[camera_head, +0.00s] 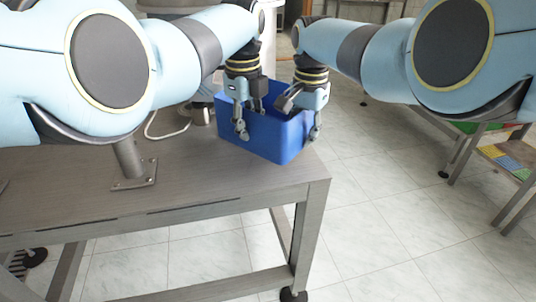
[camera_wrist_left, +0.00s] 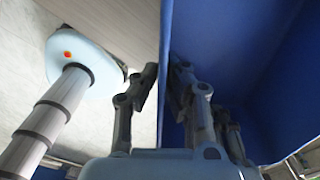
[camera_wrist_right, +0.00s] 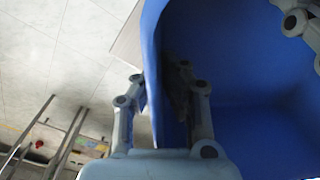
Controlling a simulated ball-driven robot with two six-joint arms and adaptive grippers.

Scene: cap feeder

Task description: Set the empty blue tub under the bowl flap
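The blue tub (camera_head: 265,138) is at the far right corner of the grey table, and its visible inside looks empty. My left gripper (camera_head: 251,122) has its fingers on either side of one tub wall (camera_wrist_left: 230,40), close against it. My right gripper (camera_head: 302,118) straddles another part of the wall (camera_wrist_right: 149,70) the same way, one finger outside and one inside. Both look shut on the wall. I cannot tell whether the tub's base touches the table. The bowl flap cannot be made out.
A metal post (camera_head: 130,165) is bolted to the grey table (camera_head: 220,180) left of the tub. A white cable (camera_head: 165,134) lies behind it. Tiled floor (camera_head: 380,205) is open to the right. Another table with coloured bins (camera_head: 510,160) stands at the far right.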

